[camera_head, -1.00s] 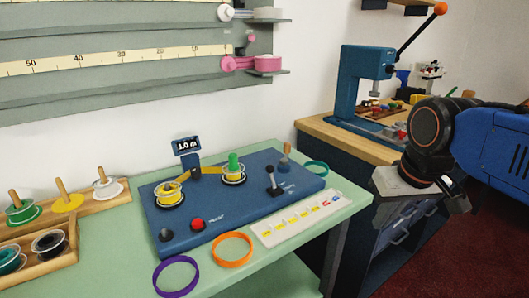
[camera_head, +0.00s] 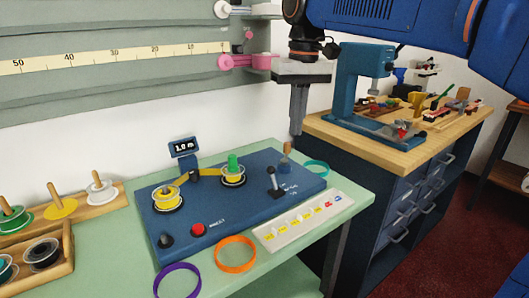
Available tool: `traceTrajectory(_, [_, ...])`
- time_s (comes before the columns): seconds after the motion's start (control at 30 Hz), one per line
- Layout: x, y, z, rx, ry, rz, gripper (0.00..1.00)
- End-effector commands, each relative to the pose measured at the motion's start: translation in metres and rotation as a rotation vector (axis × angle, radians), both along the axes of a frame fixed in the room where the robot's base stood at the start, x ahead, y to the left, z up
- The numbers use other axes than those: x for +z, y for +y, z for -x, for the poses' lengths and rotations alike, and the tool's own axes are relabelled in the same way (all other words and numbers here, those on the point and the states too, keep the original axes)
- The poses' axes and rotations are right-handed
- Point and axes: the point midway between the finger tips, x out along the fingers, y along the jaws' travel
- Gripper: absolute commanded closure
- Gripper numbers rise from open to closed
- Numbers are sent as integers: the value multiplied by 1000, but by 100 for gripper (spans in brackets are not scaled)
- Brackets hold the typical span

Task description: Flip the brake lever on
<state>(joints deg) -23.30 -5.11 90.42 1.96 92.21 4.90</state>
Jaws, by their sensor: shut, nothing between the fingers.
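A blue winding machine (camera_head: 225,214) sits on the pale green counter. A small lever with a black knob (camera_head: 272,178) stands near its right end, roughly upright, beside small white lettering too small to read. Behind it is a short post with a wooden handle (camera_head: 286,150) at the machine's back right edge. My gripper (camera_head: 297,132) points down, its fingers shut with nothing between them. It is above and behind the black-knobbed lever, apart from it. Its fingertips show just above the wooden handle; I cannot tell whether they are in line with it in depth.
A white label strip (camera_head: 300,226) lies in front. A blue press (camera_head: 350,88) stands on the bench behind.

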Motion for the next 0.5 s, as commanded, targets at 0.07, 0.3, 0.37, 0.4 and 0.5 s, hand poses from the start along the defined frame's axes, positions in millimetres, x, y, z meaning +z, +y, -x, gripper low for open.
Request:
traceTrajectory(0.07, [6,19,-11,22,20,7,100])
traceTrajectory(0.3, [20,61,-29,67,67,24,100])
traceTrajectory(0.37, [23,67,-31,74,74,28,100])
traceTrajectory(0.4, [23,70,-33,77,78,29,100])
traceTrajectory(0.5, [25,76,-35,83,84,32,100])
